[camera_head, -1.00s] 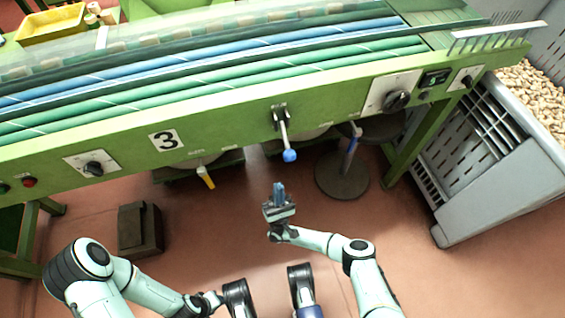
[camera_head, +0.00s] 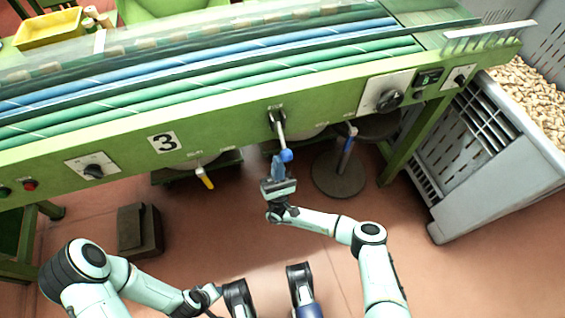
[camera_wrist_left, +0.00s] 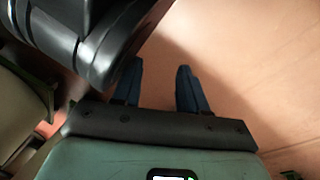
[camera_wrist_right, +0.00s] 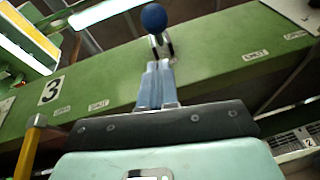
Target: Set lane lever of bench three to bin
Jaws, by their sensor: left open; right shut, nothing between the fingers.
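The lever (camera_head: 281,130) with a blue ball knob (camera_head: 286,155) sticks out from the green front of the bench marked 3 (camera_head: 164,142). Its shaft points outward and slightly right in the head view. My right gripper (camera_head: 279,165) is shut and empty, its fingertips right by the knob; contact is unclear. In the right wrist view the knob (camera_wrist_right: 154,18) shows just beyond the closed fingertips (camera_wrist_right: 157,70). Small labels flank the lever; one right of it reads SPLIT (camera_wrist_right: 255,55). My left gripper (camera_wrist_left: 158,85) is open and empty, low above the floor.
A yellow-handled lever (camera_head: 205,180) hangs under the bench to the left. Black rotary knobs (camera_head: 94,171) (camera_head: 388,101) sit on the panel. A grey crate of corks (camera_head: 528,95) stands right.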

